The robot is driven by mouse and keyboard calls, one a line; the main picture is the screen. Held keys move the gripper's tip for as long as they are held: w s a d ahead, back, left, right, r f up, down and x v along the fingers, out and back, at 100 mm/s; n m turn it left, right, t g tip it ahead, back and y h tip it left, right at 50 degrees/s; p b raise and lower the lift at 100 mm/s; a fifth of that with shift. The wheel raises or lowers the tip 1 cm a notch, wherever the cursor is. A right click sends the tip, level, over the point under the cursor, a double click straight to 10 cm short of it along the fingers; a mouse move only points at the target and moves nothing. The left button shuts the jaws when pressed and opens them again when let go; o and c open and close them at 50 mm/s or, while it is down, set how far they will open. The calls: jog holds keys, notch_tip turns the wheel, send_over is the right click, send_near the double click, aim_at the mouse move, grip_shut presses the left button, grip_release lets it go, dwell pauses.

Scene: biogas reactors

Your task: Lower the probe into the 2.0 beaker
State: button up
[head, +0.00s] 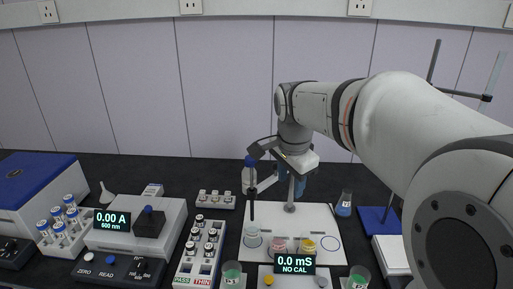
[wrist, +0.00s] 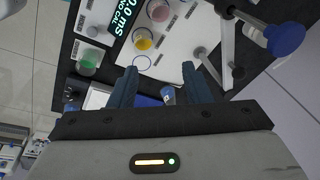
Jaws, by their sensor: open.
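The probe (head: 251,208) is a thin dark rod under a blue-capped top (head: 250,161). It hangs upright from the stand's arm, above the leftmost clear beaker (head: 252,240) on the white board. The blue cap also shows at the upper right of the wrist view (wrist: 284,40). To that beaker's right are a pink beaker (head: 278,247) and a yellow beaker (head: 307,246); the wrist view also shows the yellow one (wrist: 143,40). I cannot read which is marked 2.0. My gripper (wrist: 160,68) is open and empty, right of the probe in the head view (head: 293,185).
A meter display (head: 295,263) reads 0.0 mS, NO CAL. The board has an empty blue circle (head: 330,243). Green beakers (head: 232,274) (head: 358,279) stand in front, a blue beaker (head: 344,206) at right. A vial rack (head: 202,250) and a photometer (head: 138,228) are left.

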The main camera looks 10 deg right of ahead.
jog(key=w+a+r+m, duration=0.1)
jog(key=w+r+m, duration=0.1)
jog(key=w+m, duration=1.2)
jog(key=shift+n+g+h, duration=0.3)
jog(key=shift+n+h, duration=0.1)
jog(key=shift+n, duration=0.2)
jog(key=w+f, duration=0.1)
jog(key=f, duration=0.4)
jog(key=w+d+f, duration=0.1)
jog(key=f, duration=0.1)
jog(key=shift+w+f+p, duration=0.25)
jog(key=shift+w+p, duration=0.05)
jog(key=shift+p, duration=0.1)
grip_shut()
